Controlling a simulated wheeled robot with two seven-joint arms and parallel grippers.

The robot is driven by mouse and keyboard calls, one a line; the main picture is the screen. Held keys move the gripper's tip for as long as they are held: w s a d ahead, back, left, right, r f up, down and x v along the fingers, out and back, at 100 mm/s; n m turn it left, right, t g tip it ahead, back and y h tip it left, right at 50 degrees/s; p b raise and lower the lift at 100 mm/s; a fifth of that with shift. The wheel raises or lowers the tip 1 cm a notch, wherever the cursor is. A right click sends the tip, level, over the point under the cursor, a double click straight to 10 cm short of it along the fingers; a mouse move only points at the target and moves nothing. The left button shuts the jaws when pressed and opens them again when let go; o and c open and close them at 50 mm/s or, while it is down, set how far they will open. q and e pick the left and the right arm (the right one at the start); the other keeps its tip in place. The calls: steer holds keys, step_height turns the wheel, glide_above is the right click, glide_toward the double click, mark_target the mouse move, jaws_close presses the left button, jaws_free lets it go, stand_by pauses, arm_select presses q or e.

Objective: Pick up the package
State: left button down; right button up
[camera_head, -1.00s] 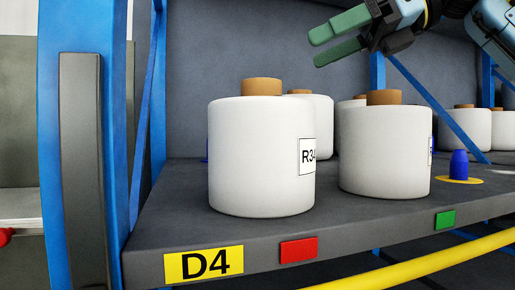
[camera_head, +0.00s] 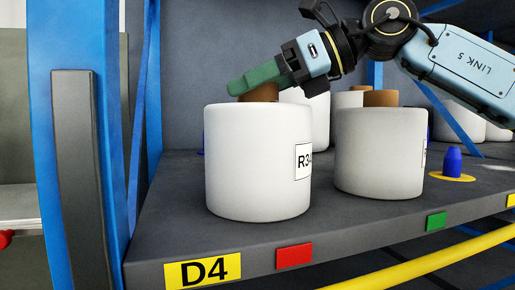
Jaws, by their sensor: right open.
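The package appears to be one of the white yarn bobbins. The nearest bobbin (camera_head: 257,165) stands upright at the shelf's left front, with an R3 label on its right side. Its brown core (camera_head: 262,93) sticks up from the top and is partly hidden by my right gripper. My right gripper (camera_head: 243,86) comes in from the upper right, its green fingers over the bobbin's top beside the core. The fingers overlap in this view, so any contact is unclear. My left gripper is out of view.
A second white bobbin (camera_head: 379,155) stands close on the right, with more bobbins behind. A blue peg (camera_head: 453,163) on a yellow disc is further right. A blue post (camera_head: 75,40) bounds the left. The shelf (camera_head: 330,222) has a D4 tag and a yellow rail (camera_head: 400,268) below.

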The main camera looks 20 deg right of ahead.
jaws_close()
steer(key=shift+d+r, duration=0.1)
steer(key=shift+r, duration=0.1)
stand_by(0.4)
steer(key=shift+r, duration=0.1)
steer(key=shift+r, duration=4.9)
